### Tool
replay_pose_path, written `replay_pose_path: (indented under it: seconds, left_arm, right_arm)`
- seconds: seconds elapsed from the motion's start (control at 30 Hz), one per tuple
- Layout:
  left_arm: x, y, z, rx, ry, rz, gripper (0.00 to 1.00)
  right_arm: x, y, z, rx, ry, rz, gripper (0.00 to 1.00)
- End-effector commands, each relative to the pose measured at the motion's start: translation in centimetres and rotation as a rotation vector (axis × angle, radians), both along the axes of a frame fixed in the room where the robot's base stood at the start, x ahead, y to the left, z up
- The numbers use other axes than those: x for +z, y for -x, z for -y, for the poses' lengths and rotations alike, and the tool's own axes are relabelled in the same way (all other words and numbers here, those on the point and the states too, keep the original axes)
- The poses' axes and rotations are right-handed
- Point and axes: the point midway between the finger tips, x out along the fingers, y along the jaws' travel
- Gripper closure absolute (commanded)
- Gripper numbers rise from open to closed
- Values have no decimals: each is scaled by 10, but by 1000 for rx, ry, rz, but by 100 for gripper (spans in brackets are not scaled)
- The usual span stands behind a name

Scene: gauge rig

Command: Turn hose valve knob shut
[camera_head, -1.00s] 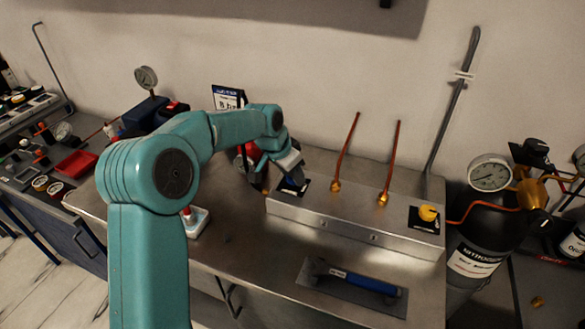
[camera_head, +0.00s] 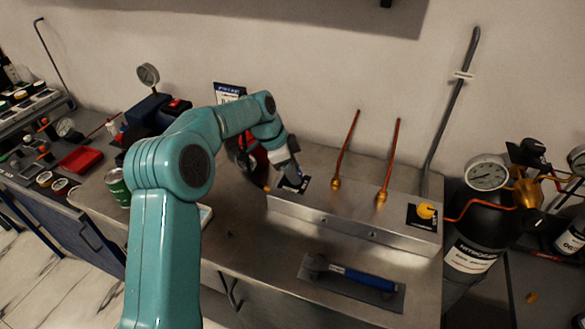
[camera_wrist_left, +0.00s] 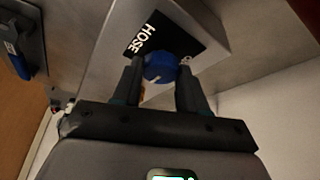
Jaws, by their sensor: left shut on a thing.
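The blue hose valve knob (camera_wrist_left: 160,68) sits on a black plate marked HOSE (camera_wrist_left: 150,38) in the left wrist view. My left gripper (camera_wrist_left: 160,80) is shut on the knob, with one finger on each side of it. In the head view my left gripper (camera_head: 294,177) is at the left end of the metal manifold box (camera_head: 350,222), over its black plate, and the knob is mostly hidden there. A pale line shows on the knob's face. My right gripper is not in view.
A yellow knob (camera_head: 426,211) sits at the box's right end. Two copper tubes (camera_head: 346,150) rise from the box. A blue-handled trowel-like tool (camera_head: 352,280) lies in front. A black nitrogen cylinder (camera_head: 475,235) with a gauge (camera_head: 487,173) stands at right. A green can (camera_head: 117,187) stands at left.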

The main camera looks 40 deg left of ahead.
Motion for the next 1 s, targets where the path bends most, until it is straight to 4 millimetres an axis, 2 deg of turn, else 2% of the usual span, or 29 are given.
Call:
replay_pose_path:
  seconds: [0.43, 0.47, 0.53, 0.87, 1.0]
  left_arm:
    - [2, -1, -1, -10, -3, 5, 88]
    - [2, -1, -1, -10, -3, 5, 55]
    - [1, -1, -1, -10, -2, 4, 32]
    - [2, 0, -1, -10, -1, 2, 32]
    - [19, 4, -7, -8, -3, 5, 32]
  right_arm:
    - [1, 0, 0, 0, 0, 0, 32]
    - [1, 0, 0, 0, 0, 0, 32]
    - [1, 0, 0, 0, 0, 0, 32]
    - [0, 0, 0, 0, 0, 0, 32]
    - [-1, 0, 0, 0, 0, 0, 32]
